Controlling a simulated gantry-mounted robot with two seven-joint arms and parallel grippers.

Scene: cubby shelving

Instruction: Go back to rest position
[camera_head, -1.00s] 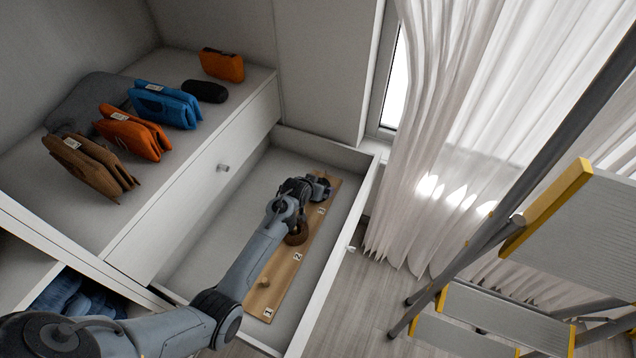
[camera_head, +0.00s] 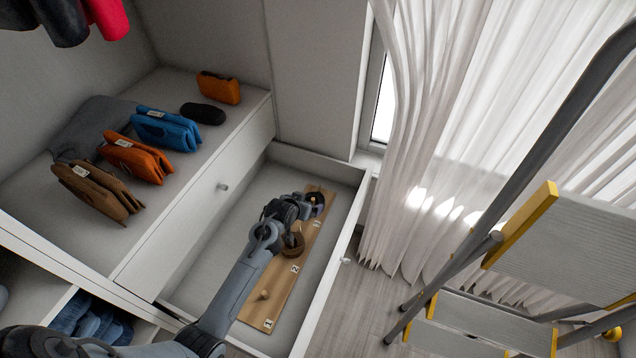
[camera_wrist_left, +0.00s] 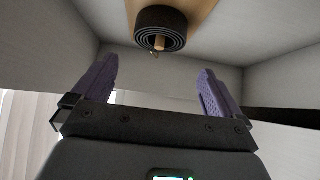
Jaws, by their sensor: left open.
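My left arm reaches from the lower left over the open drawer (camera_head: 352,218). My left gripper (camera_head: 302,207) is over the far end of the wooden peg board (camera_head: 284,278). In the left wrist view the gripper (camera_wrist_left: 158,85) has its purple fingers spread with nothing between them. A black rolled belt (camera_wrist_left: 160,30) sits around a peg ahead of the fingers, apart from them. It also shows beside the gripper in the head view (camera_head: 318,196). A brown rolled belt (camera_head: 293,246) is around the middle peg, partly under my arm. The nearest peg (camera_head: 264,295) is bare. My right gripper is not in view.
Brown (camera_head: 92,188), orange (camera_head: 135,157) and blue (camera_head: 166,129) bags stand on the shelf at left, with a black case (camera_head: 203,113) and an orange pouch (camera_head: 218,88). A stepladder (camera_head: 560,240) and curtains (camera_head: 440,130) are at right.

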